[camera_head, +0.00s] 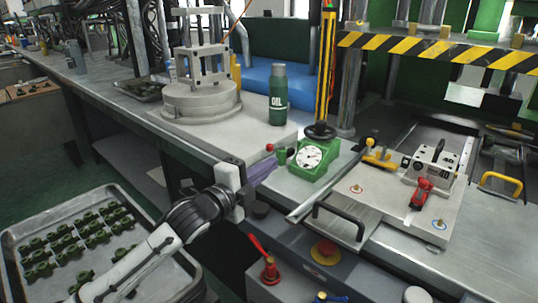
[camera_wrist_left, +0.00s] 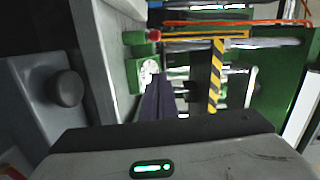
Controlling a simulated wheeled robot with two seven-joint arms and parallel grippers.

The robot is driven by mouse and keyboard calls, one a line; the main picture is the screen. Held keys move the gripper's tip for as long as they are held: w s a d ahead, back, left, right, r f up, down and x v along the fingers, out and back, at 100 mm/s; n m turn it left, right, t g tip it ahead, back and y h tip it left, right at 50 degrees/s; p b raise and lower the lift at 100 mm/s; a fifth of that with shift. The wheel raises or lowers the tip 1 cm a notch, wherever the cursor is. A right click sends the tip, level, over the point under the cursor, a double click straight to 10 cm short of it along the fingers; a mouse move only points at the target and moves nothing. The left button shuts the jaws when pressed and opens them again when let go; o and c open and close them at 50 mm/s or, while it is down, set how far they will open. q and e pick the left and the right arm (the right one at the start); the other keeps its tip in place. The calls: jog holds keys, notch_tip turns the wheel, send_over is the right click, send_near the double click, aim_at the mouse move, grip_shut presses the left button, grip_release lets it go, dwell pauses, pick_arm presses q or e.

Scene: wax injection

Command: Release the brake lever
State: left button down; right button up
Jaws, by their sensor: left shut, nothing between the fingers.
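My left gripper (camera_head: 265,166) is shut and empty, its purple-grey fingers pointing at the green dial unit. In the left wrist view the closed fingers (camera_wrist_left: 158,98) reach toward that unit. The green dial unit (camera_head: 312,160) has a white dial, a black handwheel on top and a red ball knob (camera_head: 269,148) at its left, just above the fingertips. The knob also shows in the left wrist view (camera_wrist_left: 153,34). A red-handled lever (camera_head: 257,244) stands tilted on the front panel, below the gripper. I cannot tell which is the brake lever. My right gripper is not in view.
A green oil bottle (camera_head: 278,96) stands behind the gripper. A metal plate with a black handle (camera_head: 340,221) lies at right. A parts tray (camera_head: 25,225) is at lower left.

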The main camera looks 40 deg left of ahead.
pick_arm(q)
jog(key=w, duration=0.5)
jog(key=shift+w, duration=0.15)
jog(key=a, duration=0.3)
jog(key=shift+w+a+f, duration=0.2)
jog(key=shift+w, duration=0.05)
jog(key=shift+w+a, duration=0.1)
jog(key=shift+a, duration=0.15)
jog(key=shift+a, duration=0.15)
